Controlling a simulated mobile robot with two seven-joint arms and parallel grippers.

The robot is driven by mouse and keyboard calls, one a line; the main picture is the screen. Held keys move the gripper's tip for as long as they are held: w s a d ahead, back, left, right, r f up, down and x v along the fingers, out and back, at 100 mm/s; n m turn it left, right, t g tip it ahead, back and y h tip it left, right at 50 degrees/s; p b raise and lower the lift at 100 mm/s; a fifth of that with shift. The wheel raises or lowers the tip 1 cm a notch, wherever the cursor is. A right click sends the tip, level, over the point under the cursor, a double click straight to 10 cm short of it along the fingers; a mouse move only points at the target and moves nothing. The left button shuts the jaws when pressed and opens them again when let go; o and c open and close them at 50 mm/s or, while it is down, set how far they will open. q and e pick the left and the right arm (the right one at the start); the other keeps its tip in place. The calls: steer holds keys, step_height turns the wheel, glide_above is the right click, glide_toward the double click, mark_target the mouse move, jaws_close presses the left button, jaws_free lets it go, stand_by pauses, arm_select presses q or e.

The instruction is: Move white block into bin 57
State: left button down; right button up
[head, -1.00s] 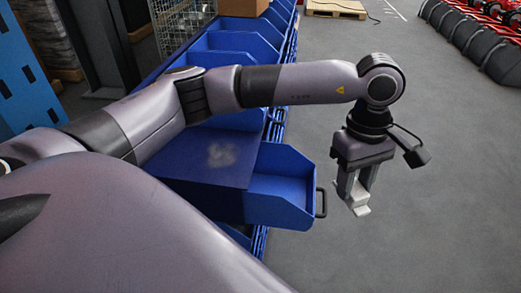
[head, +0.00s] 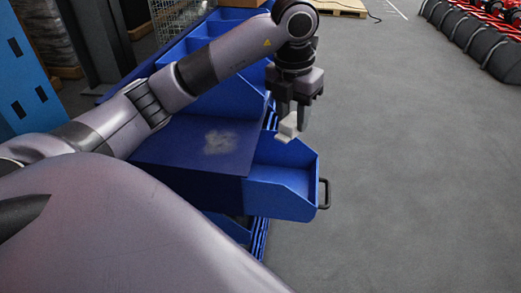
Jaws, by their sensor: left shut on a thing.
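My left gripper (head: 290,124) points down and is shut on the white block (head: 287,128). It holds the block over the far edge of a pulled-out blue bin (head: 290,206) with a black handle. The bin looks open at the top, and its visible inside looks empty. No number can be read on it, so I cannot tell whether it is bin 57. My right gripper is not in view.
A dark blue panel (head: 195,160) with a pale smudge lies left of the bin. Several blue bins (head: 235,47) line the rack behind my arm. A wire basket (head: 178,20) stands at the back. The grey floor (head: 420,160) to the right is clear.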

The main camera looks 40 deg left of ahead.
arm_select(q)
steer(key=shift+a+n, duration=0.35)
steer(key=shift+n, duration=0.05)
steer(key=shift+a+f, duration=0.1)
steer(key=shift+f, duration=0.15)
glide_toward(283, 179)
steer(key=f, duration=0.1)
steer(key=s+d+f, duration=0.1)
steer(key=f, duration=0.1)
steer(key=s+d+f, duration=0.1)
steer(key=f, duration=0.1)
steer(key=shift+d+f, duration=0.1)
steer(key=shift+d, duration=0.15)
steer(key=shift+f, duration=0.1)
steer(key=c, duration=0.7)
jaws_free()
steer(key=shift+f, duration=0.1)
step_height(283, 179, up, 12)
steer(key=s, duration=0.1)
steer(key=shift+s, duration=0.3)
steer(key=shift+d, duration=0.1)
